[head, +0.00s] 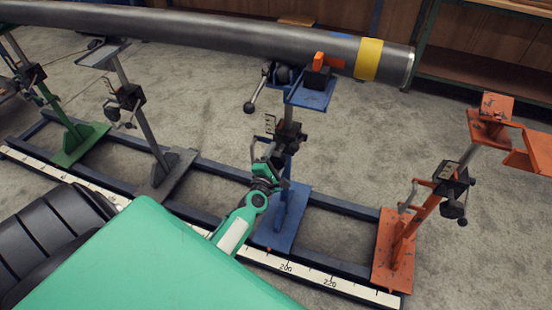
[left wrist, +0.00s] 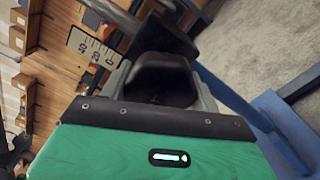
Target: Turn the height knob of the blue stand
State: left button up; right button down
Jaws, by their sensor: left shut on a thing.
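The blue stand (head: 297,208) is upright on the floor rails, with a black clamp block and a small scale plate (head: 270,124) on its post. My left gripper (head: 268,158) reaches the post from the front, just below the scale plate. In the left wrist view a black knob (left wrist: 162,80) sits between the grey fingers, and the gripper is shut on it. The scale plate (left wrist: 92,47) also shows there, up and left of the knob. In the head view the gripper hides most of the knob. My right gripper is not in view.
A long grey pipe (head: 220,32) with a yellow band (head: 368,59) runs above the stands. An orange stand (head: 400,240) is at right; grey (head: 168,170) and green (head: 78,140) stands are at left. A ruler strip (head: 330,282) lies along the front rail.

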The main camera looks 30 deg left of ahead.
pick_arm(q)
jog(key=shift+f, duration=0.1)
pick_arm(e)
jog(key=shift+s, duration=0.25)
pick_arm(q)
jog(key=o, duration=0.9)
jog(key=shift+c, duration=0.2)
jog(key=shift+o, duration=0.6)
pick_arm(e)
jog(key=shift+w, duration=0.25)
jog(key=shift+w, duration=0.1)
pick_arm(q)
jog(key=v, duration=1.4)
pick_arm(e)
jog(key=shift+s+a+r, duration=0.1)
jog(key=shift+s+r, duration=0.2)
pick_arm(q)
jog(key=shift+a, duration=0.15)
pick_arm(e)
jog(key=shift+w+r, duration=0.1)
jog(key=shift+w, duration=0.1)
